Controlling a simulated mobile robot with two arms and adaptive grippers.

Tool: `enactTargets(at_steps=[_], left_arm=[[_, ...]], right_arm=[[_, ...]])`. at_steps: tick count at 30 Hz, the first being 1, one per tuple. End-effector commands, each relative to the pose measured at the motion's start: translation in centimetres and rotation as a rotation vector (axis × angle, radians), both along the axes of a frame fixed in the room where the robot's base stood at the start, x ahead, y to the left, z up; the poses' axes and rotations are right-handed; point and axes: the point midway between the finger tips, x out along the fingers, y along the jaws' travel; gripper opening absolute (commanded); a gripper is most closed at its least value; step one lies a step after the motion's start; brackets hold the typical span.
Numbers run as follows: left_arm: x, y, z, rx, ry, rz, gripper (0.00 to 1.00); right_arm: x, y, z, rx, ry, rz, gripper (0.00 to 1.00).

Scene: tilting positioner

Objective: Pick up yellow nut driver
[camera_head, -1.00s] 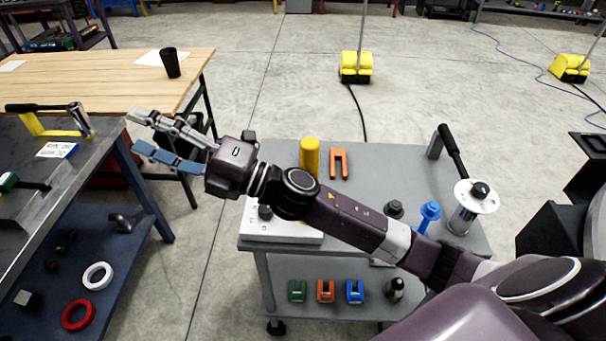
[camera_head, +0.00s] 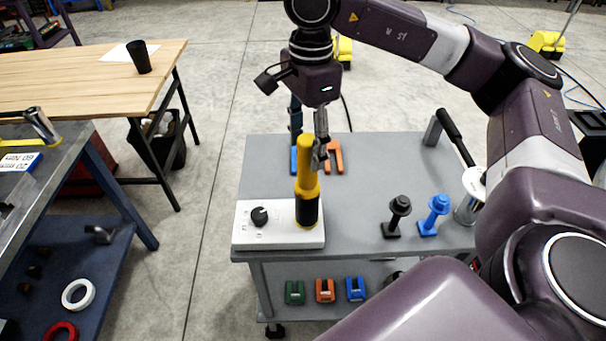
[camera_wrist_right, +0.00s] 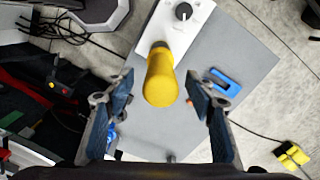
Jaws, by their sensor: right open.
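The yellow nut driver (camera_head: 307,180) stands upright with its black lower part on a white box on the grey cart. My right gripper (camera_head: 309,158) points down at the driver's yellow handle, its fingers beside and partly behind the handle top. In the right wrist view the yellow handle (camera_wrist_right: 161,80) lies between the spread fingers of the right gripper (camera_wrist_right: 160,92), with clear space on both sides. The fingers are open and hold nothing. My left gripper is not in view.
The white box (camera_head: 246,228) has a black knob. An orange forked piece (camera_head: 334,158) lies behind the driver, and a blue forked piece (camera_wrist_right: 223,80) shows in the wrist view. Black (camera_head: 397,214) and blue (camera_head: 436,215) knobbed pieces stand at right. The cart's middle is clear.

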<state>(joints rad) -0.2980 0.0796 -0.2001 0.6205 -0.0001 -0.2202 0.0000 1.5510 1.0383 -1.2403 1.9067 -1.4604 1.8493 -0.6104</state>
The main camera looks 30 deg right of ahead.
Motion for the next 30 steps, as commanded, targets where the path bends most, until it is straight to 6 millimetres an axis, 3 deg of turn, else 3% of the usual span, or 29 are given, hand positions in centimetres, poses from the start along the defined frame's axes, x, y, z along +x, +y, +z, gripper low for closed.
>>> enactTargets(at_steps=[3,15,21,28,30], left_arm=[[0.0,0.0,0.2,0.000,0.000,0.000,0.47],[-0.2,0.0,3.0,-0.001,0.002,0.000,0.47],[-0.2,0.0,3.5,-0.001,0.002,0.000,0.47],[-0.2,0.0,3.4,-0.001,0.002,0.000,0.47],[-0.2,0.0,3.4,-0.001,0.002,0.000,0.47]], right_arm=[[-0.1,-1.0,-0.3,-0.030,0.001,-0.006,0.50],[0.1,-0.5,-4.8,-0.027,0.004,-0.005,0.50],[0.1,-0.4,-7.3,-0.025,0.002,-0.006,0.50],[0.2,-0.4,-7.6,-0.024,0.000,-0.006,0.50],[0.2,-0.4,-7.6,-0.024,0.000,-0.006,0.44]])
